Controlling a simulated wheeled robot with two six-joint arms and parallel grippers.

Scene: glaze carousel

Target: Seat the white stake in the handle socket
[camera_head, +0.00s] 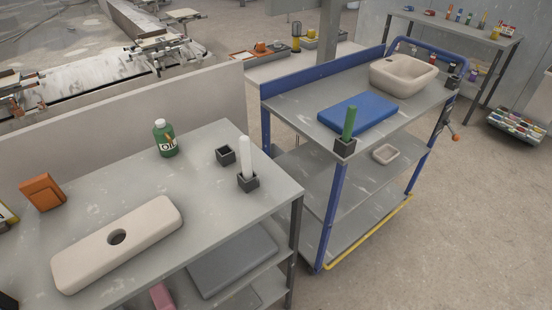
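The white stake (245,157) stands upright in a small dark square socket (248,182) near the right corner of the grey table. A second dark socket (225,155) just behind and left of it looks empty. A long beige block (150,231) with one round dark hole (117,237) lies at the table's front left. A green stake (349,122) stands in another dark socket (344,147) at the near corner of the blue-framed cart. Which of these is the handle socket I cannot tell. Neither of my grippers is in view.
A green oil bottle (165,139) and an orange block (43,192) stand on the grey table (205,208). The cart (290,98) holds a blue slab (358,113) and a beige basin (404,75). A gap separates table and cart.

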